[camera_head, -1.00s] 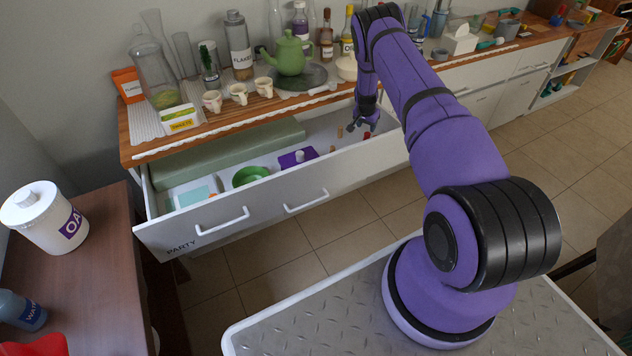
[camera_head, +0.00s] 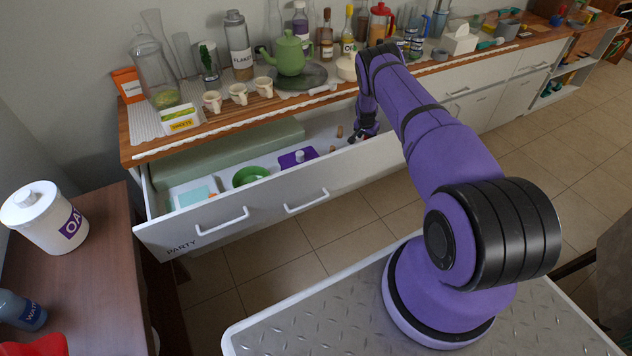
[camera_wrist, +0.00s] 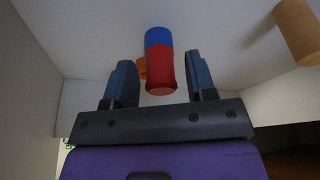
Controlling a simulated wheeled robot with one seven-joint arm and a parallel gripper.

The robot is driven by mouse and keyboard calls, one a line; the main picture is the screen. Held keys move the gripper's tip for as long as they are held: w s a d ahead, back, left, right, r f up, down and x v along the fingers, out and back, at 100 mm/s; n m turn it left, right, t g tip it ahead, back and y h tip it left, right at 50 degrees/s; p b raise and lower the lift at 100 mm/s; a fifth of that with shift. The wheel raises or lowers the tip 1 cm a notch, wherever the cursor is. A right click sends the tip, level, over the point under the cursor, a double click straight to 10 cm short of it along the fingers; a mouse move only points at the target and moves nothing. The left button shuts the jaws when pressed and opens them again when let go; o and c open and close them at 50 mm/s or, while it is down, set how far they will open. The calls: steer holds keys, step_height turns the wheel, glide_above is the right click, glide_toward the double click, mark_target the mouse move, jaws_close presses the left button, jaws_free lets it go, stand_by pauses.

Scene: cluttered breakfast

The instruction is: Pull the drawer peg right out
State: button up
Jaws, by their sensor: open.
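In the wrist view a peg (camera_wrist: 160,72) with a red near part and a blue far part stands between the fingers of my gripper (camera_wrist: 162,82). The fingers are open, with a gap on each side of the peg. In the head view my gripper (camera_head: 360,138) is inside the open drawer (camera_head: 265,208), at its right end, and largely hides the peg. Two tan pegs (camera_head: 339,131) stand left of my gripper. A tan peg also shows at the upper right of the wrist view (camera_wrist: 297,30). An orange piece (camera_wrist: 142,68) is partly hidden behind the red-blue peg.
The drawer also holds a green bowl (camera_head: 250,176), a purple box (camera_head: 297,158) and a long green block (camera_head: 225,155). The drawer's front wall is close to my gripper. The counter above carries cups, a green teapot (camera_head: 289,54) and bottles.

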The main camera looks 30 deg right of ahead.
jaws_close()
steer(key=shift+r, duration=0.85)
stand_by(0.8)
steer(key=shift+r, duration=2.35)
